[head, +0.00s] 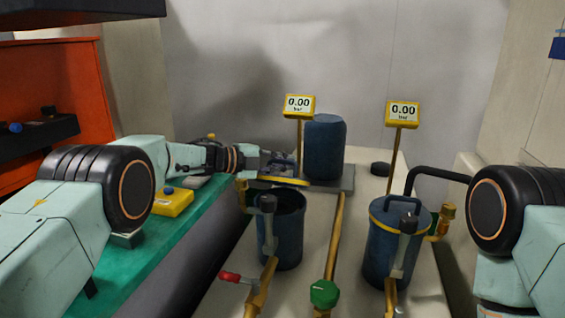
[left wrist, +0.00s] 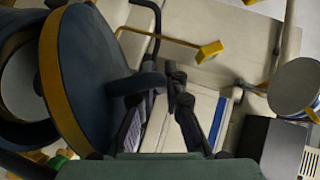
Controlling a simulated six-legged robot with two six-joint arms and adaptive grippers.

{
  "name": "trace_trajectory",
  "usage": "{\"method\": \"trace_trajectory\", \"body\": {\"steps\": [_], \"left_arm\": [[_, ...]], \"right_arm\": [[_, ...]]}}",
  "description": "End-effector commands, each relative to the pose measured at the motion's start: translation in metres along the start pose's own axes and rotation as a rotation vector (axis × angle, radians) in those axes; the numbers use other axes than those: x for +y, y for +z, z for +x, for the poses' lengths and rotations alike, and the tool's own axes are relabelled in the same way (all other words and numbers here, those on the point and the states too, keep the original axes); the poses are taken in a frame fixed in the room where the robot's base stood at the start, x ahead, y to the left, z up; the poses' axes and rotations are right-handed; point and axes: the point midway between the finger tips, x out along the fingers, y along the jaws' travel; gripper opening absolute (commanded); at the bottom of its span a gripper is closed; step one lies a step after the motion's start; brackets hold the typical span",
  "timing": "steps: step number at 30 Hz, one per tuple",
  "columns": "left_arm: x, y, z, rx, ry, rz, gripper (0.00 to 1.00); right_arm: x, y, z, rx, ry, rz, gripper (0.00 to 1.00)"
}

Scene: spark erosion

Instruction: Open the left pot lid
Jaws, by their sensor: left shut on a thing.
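The left pot (head: 279,243) is a dark blue cylinder standing with its mouth open. Its lid (head: 284,182), dark blue with a yellow rim, is off the pot, just above and behind the mouth in the head view. My left gripper (head: 272,167) is shut on the lid's handle. In the left wrist view the lid (left wrist: 100,75) fills much of the left side, and its handle (left wrist: 137,84) sits at the fingers of the left gripper (left wrist: 172,90). My right arm shows at the right edge of the head view, but its gripper is out of frame.
The right pot (head: 387,255) has its lid (head: 402,213) on. Two gauges (head: 299,105) (head: 403,114) both read 0.00 bar. A blue tank (head: 325,147) stands behind the left pot. A red-handled valve (head: 230,277) and a green knob (head: 324,293) are in front. A yellow box (head: 173,202) lies left.

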Motion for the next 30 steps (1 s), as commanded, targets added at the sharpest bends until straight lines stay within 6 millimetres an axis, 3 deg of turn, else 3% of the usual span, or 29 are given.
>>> {"method": "trace_trajectory", "body": {"steps": [1, 14, 15, 18, 30], "left_arm": [[-0.0131, 0.0015, -0.0013, -0.008, -0.019, 0.004, 0.0], [-0.0137, 0.0023, -0.0011, -0.01, -0.014, 0.002, 0.0], [-0.0137, 0.0023, -0.0011, -0.01, -0.014, 0.002, 0.12], [-0.013, 0.0022, -0.0011, -0.009, -0.013, 0.001, 0.21], [-0.0076, 0.0014, -0.0002, -0.004, -0.006, -0.003, 0.21]], "right_arm": [[0.0, 0.0, -0.0009, 0.0, 0.0, 0.0, 0.35], [0.0, 0.0, -0.001, 0.0, 0.0, 0.0, 0.35], [0.0, 0.0, -0.0009, 0.0, 0.0, 0.0, 0.35], [0.0, 0.0, -0.001, 0.0, 0.0, 0.0, 0.35], [0.0, 0.0, -0.0008, 0.0, 0.0, 0.0, 0.35]]}}
